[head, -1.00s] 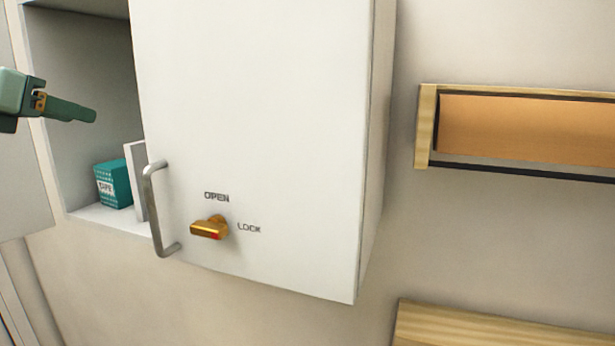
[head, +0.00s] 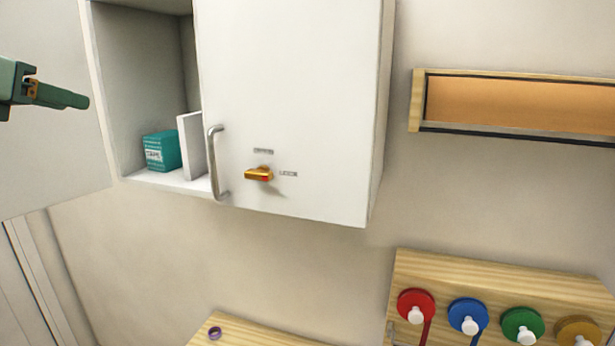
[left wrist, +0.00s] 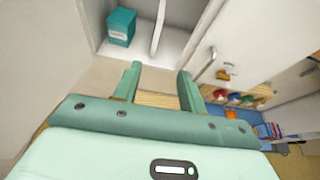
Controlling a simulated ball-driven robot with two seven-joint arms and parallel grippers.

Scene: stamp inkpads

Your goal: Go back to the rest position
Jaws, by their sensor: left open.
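My left gripper (head: 68,97) is at the left edge of the head view, in front of the open cabinet door (head: 45,150). In the left wrist view its two fingers (left wrist: 160,84) stand apart with nothing between them. The wall cabinet (head: 290,95) has its left compartment open. Inside it stand a teal box (head: 161,150) and a white upright panel (head: 191,146). The teal box also shows in the left wrist view (left wrist: 121,27). My right gripper is not in view.
The closed cabinet door has a metal handle (head: 216,165) and a gold latch knob (head: 258,174). Below, a wooden rack (head: 450,268) bears several coloured discs. A purple ring (head: 214,333) lies on a wooden surface (head: 250,328).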

